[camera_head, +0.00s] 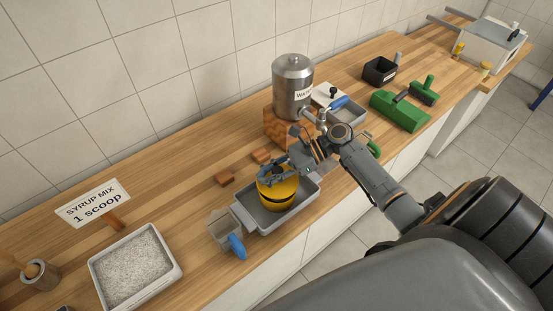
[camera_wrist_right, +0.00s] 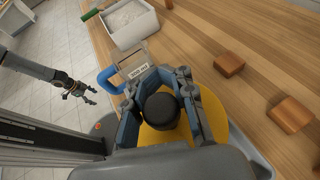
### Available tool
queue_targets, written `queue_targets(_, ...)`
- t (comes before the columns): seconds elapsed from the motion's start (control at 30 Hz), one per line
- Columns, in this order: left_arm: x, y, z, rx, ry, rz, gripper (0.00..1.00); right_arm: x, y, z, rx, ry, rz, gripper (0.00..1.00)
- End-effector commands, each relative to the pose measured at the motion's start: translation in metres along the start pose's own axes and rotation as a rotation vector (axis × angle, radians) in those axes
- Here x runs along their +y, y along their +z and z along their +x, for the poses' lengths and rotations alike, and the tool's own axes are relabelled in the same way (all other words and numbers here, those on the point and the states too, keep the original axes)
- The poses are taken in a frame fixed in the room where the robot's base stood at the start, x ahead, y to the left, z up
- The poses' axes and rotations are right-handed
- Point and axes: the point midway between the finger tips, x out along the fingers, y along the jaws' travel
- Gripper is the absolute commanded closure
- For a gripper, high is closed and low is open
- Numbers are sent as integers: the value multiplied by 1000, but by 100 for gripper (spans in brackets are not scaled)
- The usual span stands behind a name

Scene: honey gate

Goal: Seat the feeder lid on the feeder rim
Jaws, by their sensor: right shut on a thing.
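The yellow feeder (camera_head: 279,203) stands in a grey tray (camera_head: 250,222) on the wooden counter. The feeder lid (camera_wrist_right: 154,134) is a yellow disc with a round black knob (camera_wrist_right: 161,111). My right gripper (camera_head: 277,177) is over the feeder, and in the wrist view its fingers (camera_wrist_right: 165,108) are shut on the lid's knob. A dark band runs between the upper and lower yellow parts in the head view; I cannot tell whether it is a gap under the lid. The rim is hidden. My left gripper (camera_wrist_right: 80,92) is open and empty, far off in the wrist view.
A white bin of granules (camera_head: 135,268) stands further left. Wooden blocks (camera_head: 225,178) lie behind. A steel water tank (camera_head: 293,86) stands behind the right arm. Green tools (camera_head: 401,110) are to the right.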

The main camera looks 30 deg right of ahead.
Motion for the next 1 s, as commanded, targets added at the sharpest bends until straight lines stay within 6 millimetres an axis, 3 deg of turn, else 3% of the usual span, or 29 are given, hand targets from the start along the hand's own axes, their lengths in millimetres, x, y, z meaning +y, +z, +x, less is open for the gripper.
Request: queue_targets(1.0, 0, -1, -9, 0, 0, 0, 30, 0, 0, 0, 0, 0, 0, 100)
